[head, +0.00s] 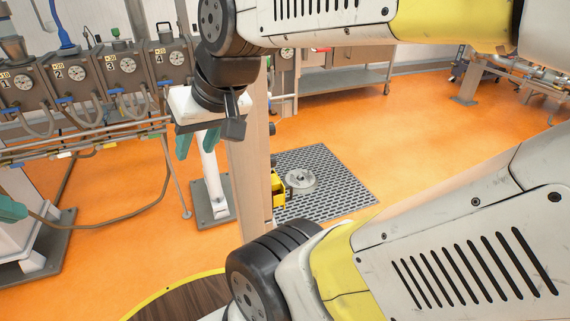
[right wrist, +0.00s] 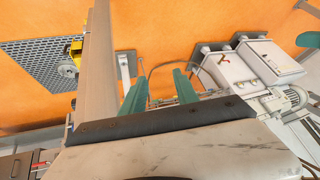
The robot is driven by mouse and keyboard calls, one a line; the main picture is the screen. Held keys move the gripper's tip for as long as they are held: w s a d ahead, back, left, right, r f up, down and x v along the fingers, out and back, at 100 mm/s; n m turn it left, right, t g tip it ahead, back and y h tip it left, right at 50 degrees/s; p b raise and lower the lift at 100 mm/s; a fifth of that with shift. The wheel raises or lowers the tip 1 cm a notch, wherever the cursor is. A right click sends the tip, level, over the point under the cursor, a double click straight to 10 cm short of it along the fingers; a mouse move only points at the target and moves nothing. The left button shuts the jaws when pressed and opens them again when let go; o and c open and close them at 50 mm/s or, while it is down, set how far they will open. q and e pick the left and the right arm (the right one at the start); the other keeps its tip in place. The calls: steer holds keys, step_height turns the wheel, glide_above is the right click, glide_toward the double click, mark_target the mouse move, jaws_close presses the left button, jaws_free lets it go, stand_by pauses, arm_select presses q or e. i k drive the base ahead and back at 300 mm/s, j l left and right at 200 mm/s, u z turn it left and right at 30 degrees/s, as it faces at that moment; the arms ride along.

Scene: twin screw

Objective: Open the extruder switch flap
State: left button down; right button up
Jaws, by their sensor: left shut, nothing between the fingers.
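I cannot make out the extruder switch flap for sure. A white box (right wrist: 262,66) with a small red handle (right wrist: 224,58) shows at the upper right of the right wrist view; whether a flap on it is open I cannot tell. My right gripper (head: 198,141) hangs at the upper left of the head view, its two teal fingers apart and empty. The right wrist view also shows these fingers (right wrist: 160,78) apart, with the white box beyond them to the right. My left gripper (head: 11,208) shows only as a teal tip at the left edge, shut, near a white housing (head: 18,235).
A row of numbered grey units with dials (head: 72,80) and horizontal pipes stands at the left. A beige post (head: 250,165) rises beside my right gripper. A metal grating (head: 335,175) lies on the orange floor, with a yellow object (head: 276,190) on it.

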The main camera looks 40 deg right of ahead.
mark_target(279, 200)
steer(key=l+u, duration=0.1)
steer(key=l, duration=2.2)
steer(key=k, duration=0.4)
